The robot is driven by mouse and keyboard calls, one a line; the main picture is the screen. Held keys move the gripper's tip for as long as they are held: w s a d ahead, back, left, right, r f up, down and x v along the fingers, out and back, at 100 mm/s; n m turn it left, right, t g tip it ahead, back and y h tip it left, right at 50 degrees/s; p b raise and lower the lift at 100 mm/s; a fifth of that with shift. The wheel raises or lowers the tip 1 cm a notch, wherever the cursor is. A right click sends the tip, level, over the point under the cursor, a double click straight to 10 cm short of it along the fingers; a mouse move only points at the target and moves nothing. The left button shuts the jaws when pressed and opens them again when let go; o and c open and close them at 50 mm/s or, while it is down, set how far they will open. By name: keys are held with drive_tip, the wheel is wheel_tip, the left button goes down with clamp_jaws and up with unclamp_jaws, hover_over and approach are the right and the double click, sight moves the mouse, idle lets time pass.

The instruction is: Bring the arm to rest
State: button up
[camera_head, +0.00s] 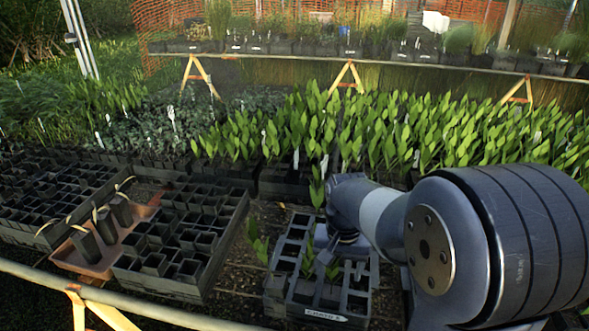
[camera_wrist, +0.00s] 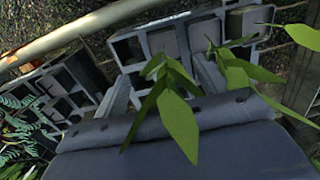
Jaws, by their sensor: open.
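My arm reaches in from the right in the head view. My gripper (camera_head: 338,246) is low over a grey celled crate (camera_head: 318,314) with a white label on its front. In the wrist view my gripper (camera_wrist: 163,84) is open, its two grey fingers apart. A green leafy seedling (camera_wrist: 172,100) shows between and in front of the fingers. I cannot tell whether they touch its tube. The crate also fills the top of the wrist view (camera_wrist: 128,50). Several seedlings (camera_head: 256,243) stand in the crate; other cells look empty. My wrist hides part of the crate.
A brown tray (camera_head: 90,262) with several dark tubes lies at the left, between black celled crates (camera_head: 165,278). Dense leafy stock (camera_head: 400,130) stands behind. A pale rail (camera_head: 130,306) runs along the front left. Bare ground (camera_head: 238,280) shows between the crates.

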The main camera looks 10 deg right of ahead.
sight(335, 292)
drive_tip(key=f, duration=0.5)
drive_tip(key=s+f, duration=0.1)
drive_tip(key=f, duration=0.2)
drive_tip(key=shift+f+b, duration=0.1)
drive_tip(key=shift+b, duration=0.25)
drive_tip(key=shift+f, duration=0.35)
drive_tip(key=shift+w+f, duration=0.25)
drive_tip(key=shift+w, duration=0.15)
drive_tip(key=shift+s, duration=0.1)
drive_tip(key=shift+r, duration=0.15)
